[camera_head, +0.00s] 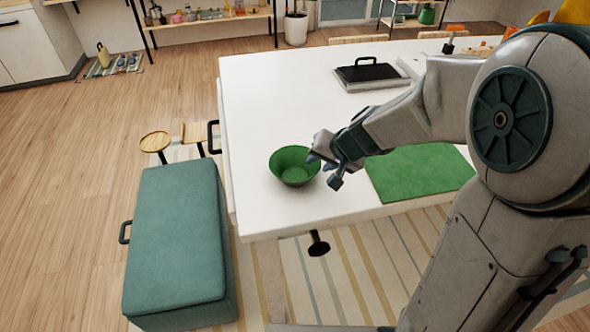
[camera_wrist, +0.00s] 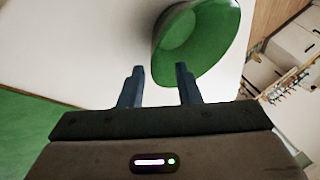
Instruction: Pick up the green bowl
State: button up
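The green bowl (camera_head: 293,167) stands upright on the white table near its front left corner. In the wrist view the bowl (camera_wrist: 208,40) is beyond my right fingertip, at the top right of centre. My gripper (camera_head: 328,168) is at the bowl's right side in the head view. Whether a fingertip touches the bowl I cannot tell.
A green mat (camera_head: 420,172) lies right of the bowl on the white table (camera_head: 270,95). A black-topped tray (camera_head: 368,74) sits farther back. A teal bench (camera_head: 175,240) and small wooden stools (camera_head: 155,141) stand left of the table. The tabletop behind the bowl is clear.

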aim_at(318, 166)
jog(key=shift+x, duration=1.95)
jog(key=shift+s+d+f, duration=0.1)
jog(key=shift+s+f, duration=0.05)
jog(key=shift+s, duration=0.05)
jog(key=shift+c, duration=0.3)
grip_shut()
